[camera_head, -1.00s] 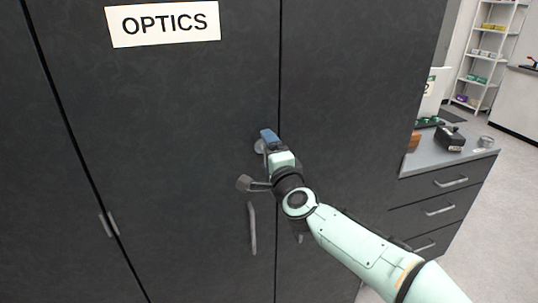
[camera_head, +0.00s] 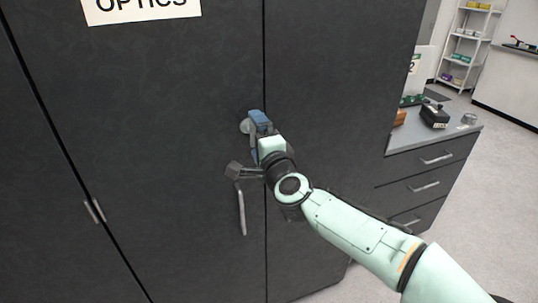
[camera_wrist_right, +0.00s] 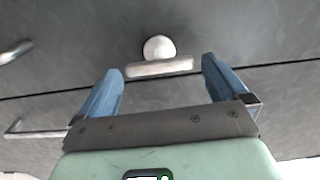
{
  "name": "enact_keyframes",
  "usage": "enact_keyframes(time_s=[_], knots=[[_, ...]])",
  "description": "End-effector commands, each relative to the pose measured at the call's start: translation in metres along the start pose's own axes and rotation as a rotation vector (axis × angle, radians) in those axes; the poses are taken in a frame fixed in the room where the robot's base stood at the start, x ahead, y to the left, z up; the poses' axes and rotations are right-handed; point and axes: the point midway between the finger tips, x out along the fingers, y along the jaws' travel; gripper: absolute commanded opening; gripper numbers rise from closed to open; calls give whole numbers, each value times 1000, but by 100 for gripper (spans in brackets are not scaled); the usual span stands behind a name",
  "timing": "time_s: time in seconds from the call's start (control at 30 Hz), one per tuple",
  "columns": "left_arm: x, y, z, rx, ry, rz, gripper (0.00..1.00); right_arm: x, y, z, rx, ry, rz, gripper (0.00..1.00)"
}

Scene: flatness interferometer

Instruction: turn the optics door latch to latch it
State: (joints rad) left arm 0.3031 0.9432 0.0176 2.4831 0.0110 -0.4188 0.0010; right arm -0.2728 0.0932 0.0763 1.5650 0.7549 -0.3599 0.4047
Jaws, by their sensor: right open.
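The optics door latch is a pale round knob with a short bar. In the right wrist view the latch (camera_wrist_right: 160,68) lies ahead of my right gripper (camera_wrist_right: 161,76), in the gap between its two blue fingers. The bar runs across the gap, roughly along the door seam, and no contact shows. In the head view the latch (camera_head: 245,127) shows only as a silver edge on the dark door, left of the seam; my right gripper (camera_head: 259,120) hides the rest. The right gripper is open and empty. My left gripper is out of view.
The OPTICS sign (camera_head: 140,6) is on the left door (camera_head: 170,110), cut by the top edge. A long vertical door handle (camera_head: 241,210) sits below the latch, near my right wrist. A grey counter with drawers (camera_head: 425,185) stands at right. Open floor lies beyond it.

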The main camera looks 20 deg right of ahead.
Motion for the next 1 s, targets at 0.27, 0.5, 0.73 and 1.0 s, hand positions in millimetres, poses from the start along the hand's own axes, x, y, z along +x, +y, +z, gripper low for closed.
enact_keyframes(time_s=[0.27, 0.5, 0.73, 1.0], knots=[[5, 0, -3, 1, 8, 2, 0, -66, 0, 0, 1, -1, -2, 100], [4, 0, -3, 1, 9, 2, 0, -102, -1, 0, 0, -1, -1, 100], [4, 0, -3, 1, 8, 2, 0, -110, 0, 0, 0, 0, 0, 100], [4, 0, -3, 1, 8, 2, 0, -110, 0, 0, 0, -1, 0, 100]])
